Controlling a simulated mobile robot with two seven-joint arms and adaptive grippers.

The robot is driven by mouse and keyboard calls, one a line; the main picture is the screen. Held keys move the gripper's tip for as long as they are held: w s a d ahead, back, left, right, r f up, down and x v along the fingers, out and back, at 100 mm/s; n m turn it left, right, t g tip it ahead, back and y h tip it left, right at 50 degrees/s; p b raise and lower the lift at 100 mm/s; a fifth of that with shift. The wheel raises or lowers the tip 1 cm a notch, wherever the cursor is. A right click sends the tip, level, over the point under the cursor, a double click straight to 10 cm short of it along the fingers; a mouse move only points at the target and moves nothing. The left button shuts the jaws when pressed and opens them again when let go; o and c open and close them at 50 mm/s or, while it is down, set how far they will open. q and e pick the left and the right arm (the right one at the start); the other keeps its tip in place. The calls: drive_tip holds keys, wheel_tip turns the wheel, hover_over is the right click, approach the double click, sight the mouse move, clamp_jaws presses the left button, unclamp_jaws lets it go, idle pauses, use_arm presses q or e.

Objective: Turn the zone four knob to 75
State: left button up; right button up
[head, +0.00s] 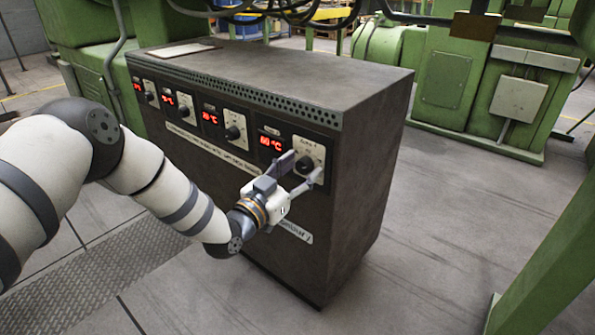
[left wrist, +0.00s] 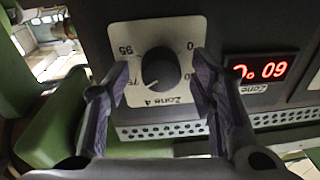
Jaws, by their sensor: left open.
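The zone four knob (head: 304,165) is a round black dial on a pale plate at the right end of the cabinet's front panel. In the left wrist view the knob (left wrist: 160,68) shows upside down with the label "Zone 4" and scale numbers around it. My left gripper (head: 299,170) is open, with one finger on each side of the knob. I cannot tell whether either finger touches it. My right gripper is out of view.
The dark cabinet (head: 370,190) carries several other knobs and red displays to the left. A flat panel (head: 180,50) lies on its top. Green machines (head: 480,90) stand behind, and a green post (head: 550,270) is at the right. The floor (head: 440,250) right of the cabinet is clear.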

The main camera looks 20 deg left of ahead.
use_arm(q)
drive_tip(key=v, duration=1.2)
